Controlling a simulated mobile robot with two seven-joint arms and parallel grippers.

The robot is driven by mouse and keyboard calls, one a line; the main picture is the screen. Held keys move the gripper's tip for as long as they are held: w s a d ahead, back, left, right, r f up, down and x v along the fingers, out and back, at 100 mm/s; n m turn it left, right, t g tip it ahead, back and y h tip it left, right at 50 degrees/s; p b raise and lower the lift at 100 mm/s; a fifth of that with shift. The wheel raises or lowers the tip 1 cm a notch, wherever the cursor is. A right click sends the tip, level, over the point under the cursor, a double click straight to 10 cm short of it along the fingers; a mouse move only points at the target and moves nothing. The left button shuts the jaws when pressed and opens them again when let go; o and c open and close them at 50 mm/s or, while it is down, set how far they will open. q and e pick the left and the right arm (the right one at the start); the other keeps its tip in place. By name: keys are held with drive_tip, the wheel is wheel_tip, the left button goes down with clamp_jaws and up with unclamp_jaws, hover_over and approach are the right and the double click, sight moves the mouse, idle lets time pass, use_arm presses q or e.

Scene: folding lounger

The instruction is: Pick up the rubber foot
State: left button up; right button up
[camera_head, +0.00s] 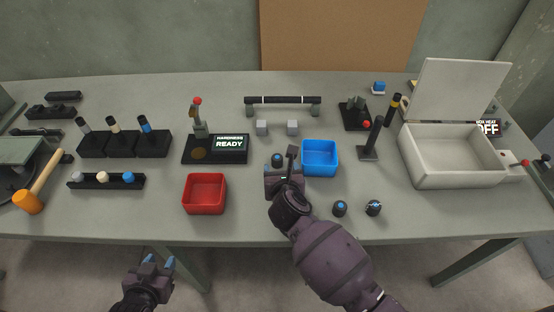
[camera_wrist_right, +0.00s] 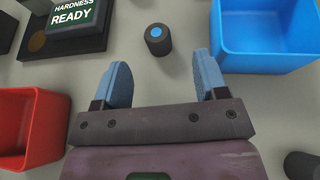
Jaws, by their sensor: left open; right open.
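A small black cylinder with a blue dot on top, which looks like a rubber foot (camera_head: 277,160), stands on the table between the red and blue bins. It also shows in the right wrist view (camera_wrist_right: 158,40), just beyond the fingertips and roughly centred between them. My right gripper (camera_head: 282,166) is open and empty, low over the table in front of this foot; its blue fingers show in the right wrist view (camera_wrist_right: 167,75). Two similar black cylinders, one blue-topped (camera_head: 340,208) and one with a blue and white top (camera_head: 373,208), stand to the right. My left gripper (camera_head: 161,264) is open and empty, off the table's front edge.
A blue bin (camera_head: 320,170) is close to the right of my right gripper, and a red bin (camera_head: 205,208) is to its left. A hardness tester (camera_head: 200,152) reading READY and two grey blocks (camera_head: 262,128) stand behind. A white lidded box (camera_head: 450,172) is at the right.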

sight(277, 160)
drive_tip(key=shift+b+x, duration=0.3)
drive_tip(key=shift+x, duration=2.85)
drive_tip(key=shift+a, duration=0.2)
drive_tip(key=shift+s, duration=0.1)
drive_tip(key=c, duration=1)
